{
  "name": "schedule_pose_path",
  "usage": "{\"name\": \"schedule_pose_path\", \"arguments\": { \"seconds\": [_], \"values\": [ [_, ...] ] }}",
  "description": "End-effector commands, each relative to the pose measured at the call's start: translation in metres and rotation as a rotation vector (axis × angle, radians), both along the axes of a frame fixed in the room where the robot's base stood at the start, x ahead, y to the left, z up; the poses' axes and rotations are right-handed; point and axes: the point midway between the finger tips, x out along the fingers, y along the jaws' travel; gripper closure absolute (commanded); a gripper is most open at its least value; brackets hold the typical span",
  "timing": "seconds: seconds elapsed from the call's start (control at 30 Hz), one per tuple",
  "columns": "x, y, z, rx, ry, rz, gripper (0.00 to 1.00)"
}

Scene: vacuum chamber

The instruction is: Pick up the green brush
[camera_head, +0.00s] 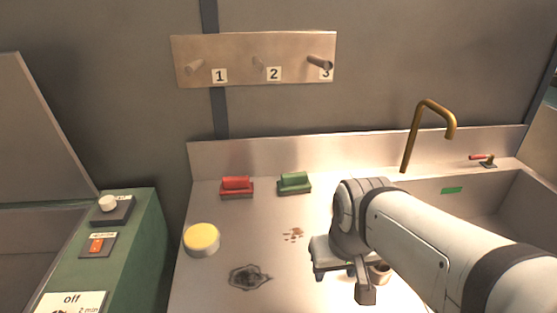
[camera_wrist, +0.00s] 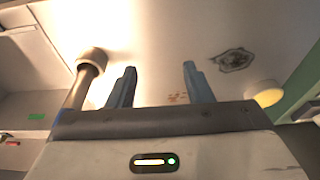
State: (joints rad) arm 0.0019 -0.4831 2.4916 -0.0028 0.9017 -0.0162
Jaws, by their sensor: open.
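The green brush (camera_head: 294,183) lies on the metal counter at the back, just right of a red brush (camera_head: 236,187). It does not show in the wrist view. My gripper (camera_head: 365,292) is over the counter, in front of and to the right of the green brush, apart from it. In the wrist view its two blue-grey fingers (camera_wrist: 158,86) are spread wide with nothing between them.
A yellow-topped round container (camera_head: 201,239) stands at the counter's left. A dark stain (camera_head: 249,277) and brown specks (camera_head: 293,235) mark the counter. A small cup-like object (camera_head: 380,273) is close beside my gripper. A sink (camera_head: 490,205) with a brass tap (camera_head: 410,140) is at right.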

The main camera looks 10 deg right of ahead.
Motion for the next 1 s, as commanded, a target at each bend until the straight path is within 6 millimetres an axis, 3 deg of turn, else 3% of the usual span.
{"name": "schedule_pose_path", "arguments": {
  "seconds": [0.17, 0.33, 0.53, 0.77, 1.0],
  "values": [
    [0.039, 0.000, 0.022, -0.027, 0.021, 0.129, 0.39],
    [0.112, 0.000, 0.049, -0.072, 0.056, 0.358, 0.25],
    [0.203, 0.000, 0.059, -0.118, 0.098, 0.649, 0.25],
    [0.302, 0.000, 0.042, -0.155, 0.138, 0.988, 0.25],
    [0.387, -0.001, -0.002, -0.178, 0.169, 1.332, 0.25]
  ]
}}
